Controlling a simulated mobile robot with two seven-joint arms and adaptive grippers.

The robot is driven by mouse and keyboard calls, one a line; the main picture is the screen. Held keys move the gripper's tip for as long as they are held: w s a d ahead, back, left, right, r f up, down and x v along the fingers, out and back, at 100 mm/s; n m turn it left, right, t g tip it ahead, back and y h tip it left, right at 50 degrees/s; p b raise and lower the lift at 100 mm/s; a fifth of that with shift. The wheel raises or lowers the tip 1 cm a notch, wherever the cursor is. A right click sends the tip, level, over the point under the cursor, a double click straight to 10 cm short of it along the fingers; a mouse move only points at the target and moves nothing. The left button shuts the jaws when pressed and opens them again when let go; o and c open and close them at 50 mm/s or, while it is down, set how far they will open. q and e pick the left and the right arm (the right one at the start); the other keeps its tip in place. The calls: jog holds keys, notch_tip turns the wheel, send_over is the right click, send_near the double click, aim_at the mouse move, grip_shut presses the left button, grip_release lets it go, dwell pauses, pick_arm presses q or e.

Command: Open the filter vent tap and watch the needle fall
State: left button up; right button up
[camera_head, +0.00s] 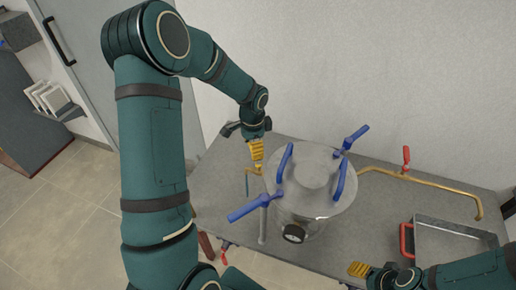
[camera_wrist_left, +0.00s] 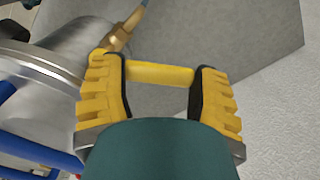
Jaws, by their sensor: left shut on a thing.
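The metal filter housing (camera_head: 315,187) stands on the grey bench, with a round lid and several blue handles. A dark-rimmed gauge (camera_head: 293,233) is on its front; its needle is too small to read. My left gripper (camera_head: 257,160) is at the housing's back left side. In the left wrist view, a yellow tap lever (camera_wrist_left: 160,75) spans between the yellow fingers, which are shut on it. A brass fitting (camera_wrist_left: 118,38) with a thin hose shows just beyond. My right gripper (camera_head: 360,269) is low by the bench's front edge; its finger gap is not clear.
A brass pipe (camera_head: 430,183) with a red-handled valve (camera_head: 406,157) runs along the bench to the right. A metal tray (camera_head: 455,222) with a red handle (camera_head: 405,240) lies at the right. A blue clamp arm (camera_head: 250,207) sticks out left of the housing. The wall is close behind.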

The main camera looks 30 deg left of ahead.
pick_arm(q)
jog(key=shift+s+a+f+n+b, duration=0.15)
jog(key=shift+s+n+b, duration=0.55)
jog(key=shift+n, duration=1.05)
jog(key=shift+s+a+r+n+b, duration=0.1)
jog(key=shift+s+a+n+b, duration=0.15)
jog(key=shift+s+n, duration=1.1)
jog(key=shift+s+a+f+n+b, duration=0.1)
jog(key=shift+s+n+b, duration=0.4)
jog(key=shift+n, duration=1.6)
jog(key=o, duration=1.3)
jog(key=shift+o, duration=0.4)
notch_tip(320, 180, up, 12)
